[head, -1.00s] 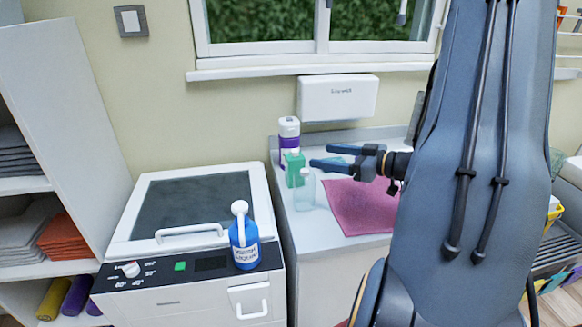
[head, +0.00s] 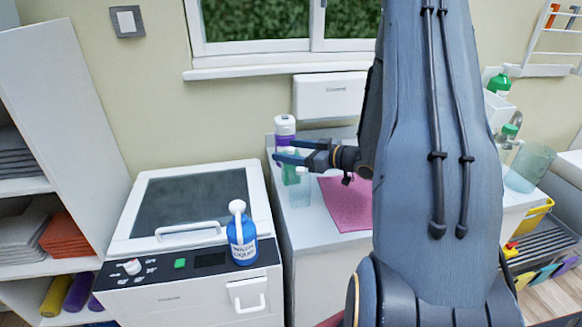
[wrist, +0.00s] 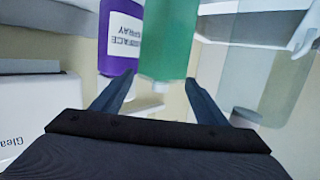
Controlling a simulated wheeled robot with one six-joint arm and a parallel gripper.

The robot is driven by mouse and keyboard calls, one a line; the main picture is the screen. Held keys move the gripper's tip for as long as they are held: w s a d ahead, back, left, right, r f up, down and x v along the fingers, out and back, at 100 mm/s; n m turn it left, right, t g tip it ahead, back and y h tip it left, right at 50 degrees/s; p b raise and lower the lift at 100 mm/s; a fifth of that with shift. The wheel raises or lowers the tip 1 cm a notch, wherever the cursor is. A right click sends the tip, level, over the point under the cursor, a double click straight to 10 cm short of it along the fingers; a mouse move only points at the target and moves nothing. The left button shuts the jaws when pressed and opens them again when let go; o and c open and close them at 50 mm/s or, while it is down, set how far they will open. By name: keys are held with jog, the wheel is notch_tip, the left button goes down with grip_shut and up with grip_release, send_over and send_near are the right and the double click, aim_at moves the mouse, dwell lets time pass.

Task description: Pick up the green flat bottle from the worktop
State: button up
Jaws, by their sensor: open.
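The green flat bottle (head: 289,173) stands upright on the worktop (head: 299,217), partly hidden behind my fingers in the head view. My gripper (head: 282,150) is open, at the height of the bottle's top. In the wrist view the green bottle (wrist: 168,40) appears upside down, with its pale cap between my two fingers (wrist: 158,80). No contact between fingers and bottle is visible, and I cannot tell how deep the cap lies between them.
A purple and white surface spray bottle (head: 285,128) stands close behind the green one. A clear bottle (head: 300,188) stands close in front; it also shows in the wrist view (wrist: 262,85). A pink cloth (head: 345,205) lies to the right. A blue wash liquid bottle (head: 243,238) stands on the machine at left.

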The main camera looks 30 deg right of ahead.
jog(key=c, duration=1.4)
jog(key=shift+o, duration=0.2)
jog(key=shift+r, duration=0.1)
